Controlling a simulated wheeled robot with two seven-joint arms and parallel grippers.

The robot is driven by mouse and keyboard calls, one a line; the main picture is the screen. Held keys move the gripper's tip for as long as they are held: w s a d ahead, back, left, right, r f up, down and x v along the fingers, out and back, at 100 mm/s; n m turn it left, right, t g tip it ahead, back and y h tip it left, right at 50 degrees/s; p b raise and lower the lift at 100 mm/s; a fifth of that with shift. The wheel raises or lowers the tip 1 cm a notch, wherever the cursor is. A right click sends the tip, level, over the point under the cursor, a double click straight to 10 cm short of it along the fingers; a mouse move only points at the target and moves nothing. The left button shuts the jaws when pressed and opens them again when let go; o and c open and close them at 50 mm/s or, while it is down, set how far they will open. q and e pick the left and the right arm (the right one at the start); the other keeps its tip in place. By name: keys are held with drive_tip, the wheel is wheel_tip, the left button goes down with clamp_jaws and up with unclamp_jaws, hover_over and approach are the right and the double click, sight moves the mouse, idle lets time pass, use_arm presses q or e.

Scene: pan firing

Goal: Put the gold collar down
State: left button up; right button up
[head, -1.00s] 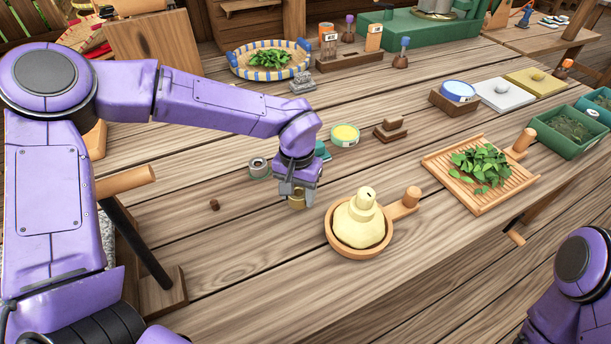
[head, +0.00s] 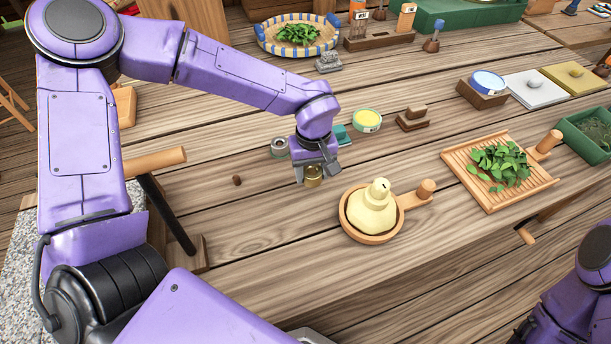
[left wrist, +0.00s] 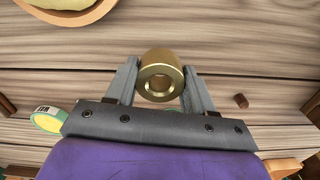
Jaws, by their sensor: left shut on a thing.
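The gold collar (head: 313,177) is a short brass ring, held between the fingertips of my left gripper (head: 315,170). In the left wrist view the gold collar (left wrist: 160,76) sits between the two grey fingers, its hole facing the camera. It is low over the wooden table (head: 260,225), left of the round wooden pan. I cannot tell whether it touches the tabletop. My right arm shows at the lower right edge, but its gripper is out of view.
The pan (head: 372,237) holds a pale cone-shaped mound. A grey ring-shaped piece (head: 279,150), a teal block (head: 343,134) and a yellow-topped tin (head: 367,119) stand behind my gripper. A small brown peg (head: 237,181) lies to the left.

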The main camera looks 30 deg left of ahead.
sight(304, 189)
use_arm(q)
drive_tip(key=shift+s+a+f, duration=0.2)
drive_tip(key=shift+a+f, duration=0.5)
drive_tip(key=f, duration=0.3)
drive_tip(key=w+a+f, duration=0.1)
drive_tip(key=shift+f, duration=0.3)
drive_tip(key=shift+s+d+r, duration=0.1)
drive_tip(key=shift+s, duration=0.2)
drive_tip(key=o, duration=1.4)
drive_tip(key=shift+w, duration=0.15)
wheel_tip(304, 189, up, 12)
drive_tip(key=shift+r, duration=0.1)
